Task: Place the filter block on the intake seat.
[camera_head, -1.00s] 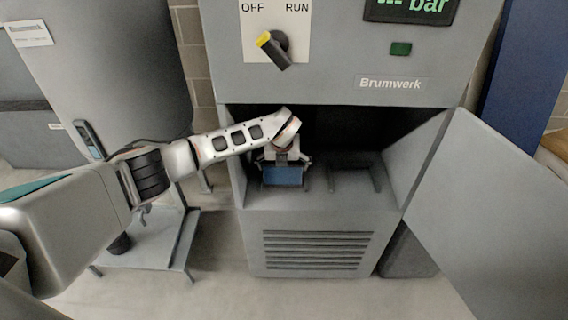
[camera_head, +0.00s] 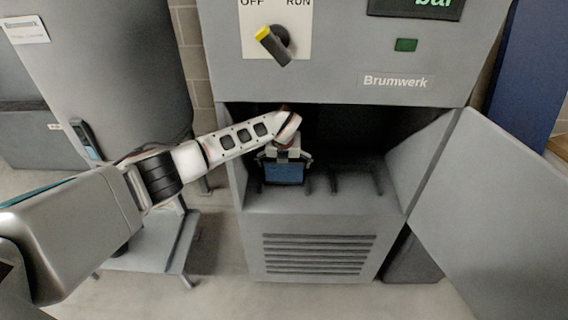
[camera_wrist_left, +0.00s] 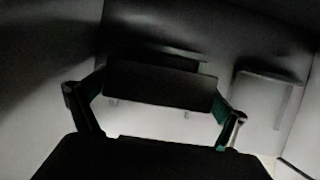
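The filter block (camera_head: 284,173) is blue in the head view and sits inside the open bay of the grey machine, on its left side. In the left wrist view the block (camera_wrist_left: 160,85) is a dark bar between the two fingers. My left gripper (camera_head: 285,165) is around the block, with a finger at each end; its fingers also show in the left wrist view (camera_wrist_left: 158,98). A low bracket-like seat (camera_head: 357,182) stands empty to the right. The left seat is mostly hidden by block and gripper, so I cannot tell whether the block touches it. My right gripper is out of view.
The machine's open door (camera_head: 490,220) stands out to the right. An OFF/RUN knob (camera_head: 272,45) is above the bay, and a vented panel (camera_head: 318,255) is below. A low grey stand (camera_head: 150,250) is at the left under my arm.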

